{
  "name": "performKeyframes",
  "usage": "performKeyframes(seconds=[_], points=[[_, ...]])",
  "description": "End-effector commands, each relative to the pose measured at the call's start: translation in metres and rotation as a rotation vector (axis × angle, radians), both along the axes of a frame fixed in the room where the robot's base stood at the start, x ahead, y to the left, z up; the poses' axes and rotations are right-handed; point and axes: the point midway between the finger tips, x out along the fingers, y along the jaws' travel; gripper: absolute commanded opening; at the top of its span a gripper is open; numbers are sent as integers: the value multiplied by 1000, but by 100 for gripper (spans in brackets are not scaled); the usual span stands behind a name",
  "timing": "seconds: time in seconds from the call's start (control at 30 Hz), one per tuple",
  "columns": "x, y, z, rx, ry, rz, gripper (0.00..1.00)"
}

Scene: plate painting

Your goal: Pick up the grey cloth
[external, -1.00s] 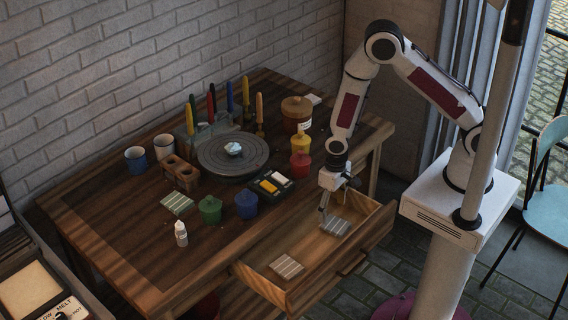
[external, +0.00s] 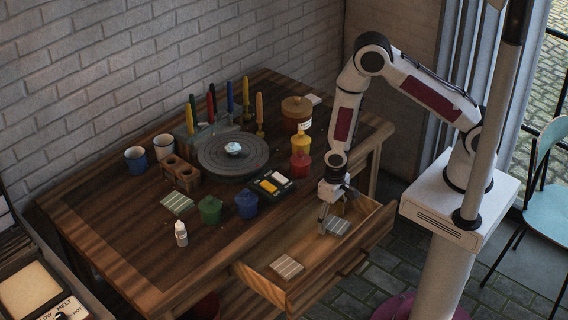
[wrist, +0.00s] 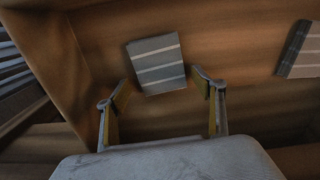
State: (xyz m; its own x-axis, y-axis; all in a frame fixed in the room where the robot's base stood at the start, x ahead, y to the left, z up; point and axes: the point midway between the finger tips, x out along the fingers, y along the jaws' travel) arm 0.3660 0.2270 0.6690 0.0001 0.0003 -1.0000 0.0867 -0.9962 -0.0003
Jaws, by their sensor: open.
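The grey cloth (external: 338,226), folded and striped with pale lines, lies in the open drawer near its right end. It also shows in the wrist view (wrist: 157,63), flat on the drawer floor and slightly turned. My gripper (external: 326,217) is inside the drawer space, close above the cloth and to its left in the external view. In the wrist view my gripper (wrist: 161,86) is open, with its fingers apart on either side of the cloth's near end. Nothing is between the fingertips except the cloth beyond or below them; contact cannot be told.
A second striped cloth (external: 287,266) lies in the drawer's left part. The drawer front (external: 345,262) and side walls enclose the space. A green striped cloth (external: 177,204), blue pot (external: 246,205), red pot (external: 300,165) and paint tray (external: 272,185) stand on the table.

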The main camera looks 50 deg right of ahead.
Motion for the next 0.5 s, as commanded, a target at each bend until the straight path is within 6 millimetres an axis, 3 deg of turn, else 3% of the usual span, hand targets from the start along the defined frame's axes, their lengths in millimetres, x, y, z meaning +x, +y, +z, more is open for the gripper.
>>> performKeyframes(seconds=[0.13, 0.3, 0.5], points=[[0, 0, 0, 0, 0, 0, 68], [0, 0, 0, 0, 0, 0, 30], [0, 0, 0, 0, 0, 0, 30]])
